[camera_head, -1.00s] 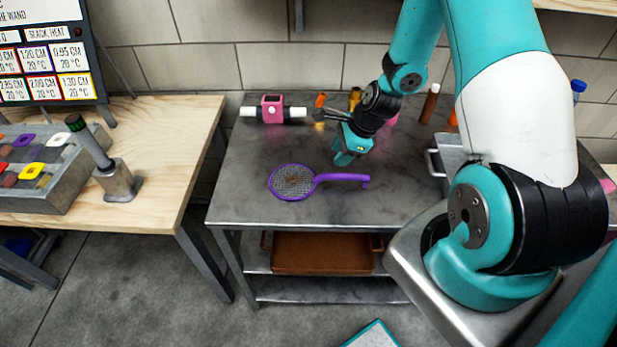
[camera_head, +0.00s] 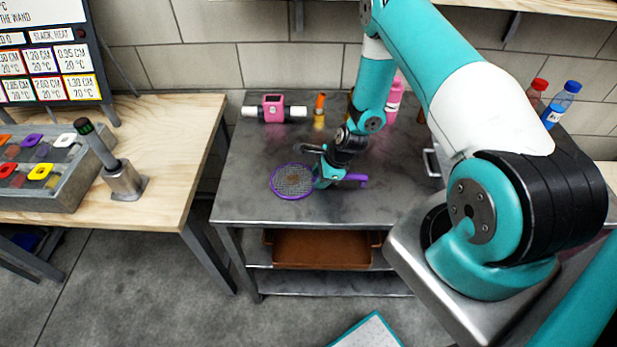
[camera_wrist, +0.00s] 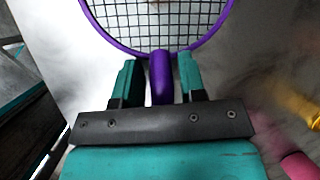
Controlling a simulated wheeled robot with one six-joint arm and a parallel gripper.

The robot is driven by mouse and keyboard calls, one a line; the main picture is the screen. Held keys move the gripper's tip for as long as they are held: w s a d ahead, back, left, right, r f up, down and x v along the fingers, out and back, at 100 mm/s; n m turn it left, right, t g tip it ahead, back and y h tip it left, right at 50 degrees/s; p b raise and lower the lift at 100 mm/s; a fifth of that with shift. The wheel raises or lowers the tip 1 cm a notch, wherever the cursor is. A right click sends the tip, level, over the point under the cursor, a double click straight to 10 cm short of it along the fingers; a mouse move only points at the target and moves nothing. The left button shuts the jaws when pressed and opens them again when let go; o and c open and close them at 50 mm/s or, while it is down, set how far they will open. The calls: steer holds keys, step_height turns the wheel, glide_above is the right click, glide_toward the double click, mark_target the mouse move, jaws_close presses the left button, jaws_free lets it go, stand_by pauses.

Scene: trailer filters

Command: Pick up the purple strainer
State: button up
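The purple strainer (camera_head: 292,181) lies on the grey metal table, its round mesh head to the left and its handle to the right. My gripper (camera_head: 321,180) is down at the strainer, over the start of the handle, and hides part of it. In the wrist view, the strainer's mesh head (camera_wrist: 158,18) is at the top. The handle runs down between the two teal fingers of my gripper (camera_wrist: 158,78). The fingers are apart, one on each side of the handle, with a small gap on each side.
The grey metal table (camera_head: 245,160) also bears a pink and white device (camera_head: 273,108), an orange-capped item (camera_head: 319,108) and a pink bottle (camera_head: 395,98) at the back. A metal handle (camera_head: 431,161) stands to the right. The table's front left is clear.

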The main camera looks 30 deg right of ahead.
steer(key=shift+c, duration=0.5)
jaws_close()
steer(key=shift+r, duration=0.15)
